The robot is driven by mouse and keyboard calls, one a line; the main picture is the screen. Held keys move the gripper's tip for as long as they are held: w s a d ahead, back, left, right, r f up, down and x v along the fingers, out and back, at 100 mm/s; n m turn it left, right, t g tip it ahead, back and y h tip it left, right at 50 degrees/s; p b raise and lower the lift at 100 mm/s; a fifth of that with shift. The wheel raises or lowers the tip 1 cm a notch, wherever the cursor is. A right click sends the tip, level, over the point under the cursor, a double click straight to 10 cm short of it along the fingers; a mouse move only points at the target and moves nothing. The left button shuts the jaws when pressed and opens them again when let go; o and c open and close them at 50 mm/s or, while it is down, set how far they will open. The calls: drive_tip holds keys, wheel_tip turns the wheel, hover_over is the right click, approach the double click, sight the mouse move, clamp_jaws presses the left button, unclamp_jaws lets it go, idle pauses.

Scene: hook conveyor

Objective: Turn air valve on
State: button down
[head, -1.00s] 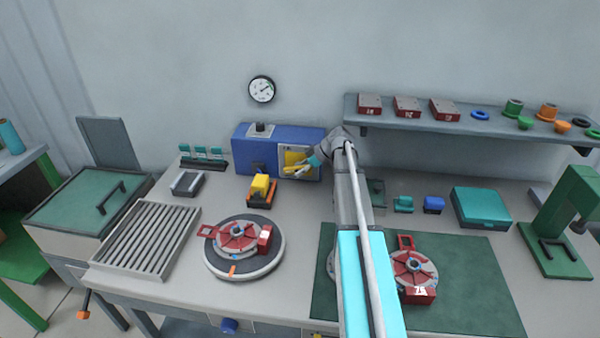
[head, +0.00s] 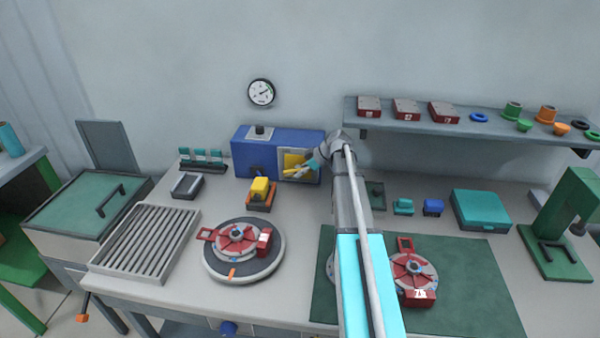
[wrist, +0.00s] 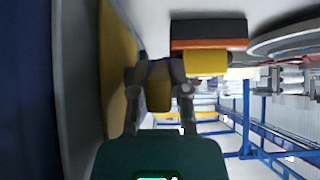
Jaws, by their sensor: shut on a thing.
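The blue box (head: 243,158) stands against the wall, with a grey-framed yellow panel (head: 292,159) on its front. A small yellow handle (head: 289,174) sticks out at the panel's lower part; it seems to be the air valve's handle. My gripper (head: 301,170) is at the panel, shut on this handle. In the wrist view the two fingers hold the yellow handle (wrist: 159,95) between them, close beside the yellow panel (wrist: 117,70). The arm's wrist hides the panel's right side in part.
A round gauge (head: 262,92) hangs on the wall above the box. A yellow block on an orange-and-dark base (head: 261,194) stands just in front. A turntable (head: 245,272) with a red fixture is nearer. A shelf (head: 352,108) overhangs the bench to the right.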

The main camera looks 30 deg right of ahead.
drive_tip(key=shift+r, duration=0.1)
drive_tip(key=g+h+p, duration=0.1)
drive_tip(key=h+p, duration=0.1)
drive_tip(key=p, duration=0.1)
drive_tip(key=shift+a+r+g+h+p, duration=0.15)
drive_tip(key=shift+r+g+h+p, duration=0.15)
drive_tip(key=shift+g, duration=0.1)
drive_tip(key=g+h+p, duration=0.1)
drive_tip(key=h+p, duration=0.1)
drive_tip(key=shift+w+a+g+h, duration=0.1)
drive_tip(key=shift+g+h, duration=0.3)
drive_tip(key=g+h, duration=0.2)
drive_tip(key=h, duration=0.1)
drive_tip(key=g+h, duration=0.1)
drive_tip(key=shift+w+a+f, duration=0.15)
drive_tip(key=shift+a, duration=0.1)
drive_tip(key=shift+g+h+b, duration=0.9)
drive_tip(key=shift+h+b, duration=0.1)
drive_tip(key=shift+h, duration=0.5)
drive_tip(key=shift+r, duration=0.2)
drive_tip(key=c, duration=0.6)
unclamp_jaws()
